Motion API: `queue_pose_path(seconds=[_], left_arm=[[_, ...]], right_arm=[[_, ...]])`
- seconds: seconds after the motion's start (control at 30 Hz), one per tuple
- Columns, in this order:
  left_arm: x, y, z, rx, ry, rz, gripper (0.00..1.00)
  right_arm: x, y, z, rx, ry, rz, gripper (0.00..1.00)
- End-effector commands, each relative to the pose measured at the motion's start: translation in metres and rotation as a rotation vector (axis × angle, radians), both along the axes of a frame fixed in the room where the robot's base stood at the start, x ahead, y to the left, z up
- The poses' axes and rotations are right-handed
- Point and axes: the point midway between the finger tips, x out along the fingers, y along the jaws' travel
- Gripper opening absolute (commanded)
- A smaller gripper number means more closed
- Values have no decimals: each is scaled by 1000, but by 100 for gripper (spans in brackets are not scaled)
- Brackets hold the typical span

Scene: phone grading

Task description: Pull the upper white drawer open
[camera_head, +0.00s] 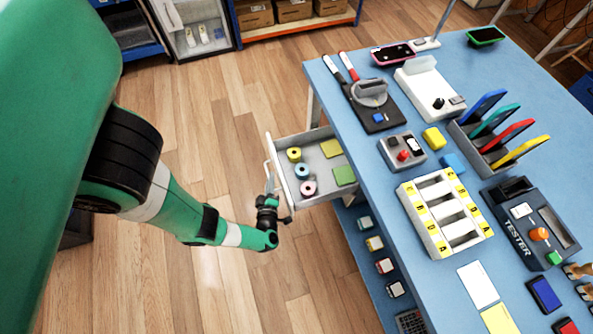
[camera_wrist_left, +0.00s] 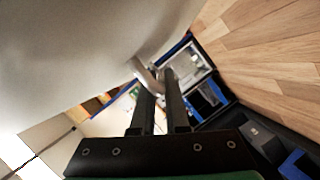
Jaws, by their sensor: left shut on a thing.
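The upper white drawer (camera_head: 280,172) stands pulled out from the left side of the blue table, and its inside is visible. It holds several coloured tape rolls and yellow and green pads. My left gripper (camera_head: 269,190) is at the handle on the drawer's front. In the left wrist view its two dark fingers (camera_wrist_left: 163,85) are closed around the pale handle (camera_wrist_left: 146,74), next to the large white drawer front (camera_wrist_left: 85,50). The right gripper is not in view.
The blue table (camera_head: 420,290) carries a tester (camera_head: 527,222), a white lettered tray (camera_head: 421,222), a rack of coloured phones and small tools. A lower shelf with small boxes lies below the drawer. The wooden floor (camera_head: 215,100) left of the drawer is clear.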

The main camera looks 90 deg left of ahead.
Motion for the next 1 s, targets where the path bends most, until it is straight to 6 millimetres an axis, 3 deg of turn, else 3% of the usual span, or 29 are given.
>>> queue_pose_path(seconds=[0.27,0.3,0.37,0.77,1.0], left_arm=[[-1,0,-1,-2,2,1,0],[-1,0,-1,-2,2,1,18],[-1,0,-1,-2,2,1,25],[1,-5,1,-2,-1,-3,25],[0,-32,8,-1,2,-10,25]], right_arm=[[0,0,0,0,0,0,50],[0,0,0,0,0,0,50],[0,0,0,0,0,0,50],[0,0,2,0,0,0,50],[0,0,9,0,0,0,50]])
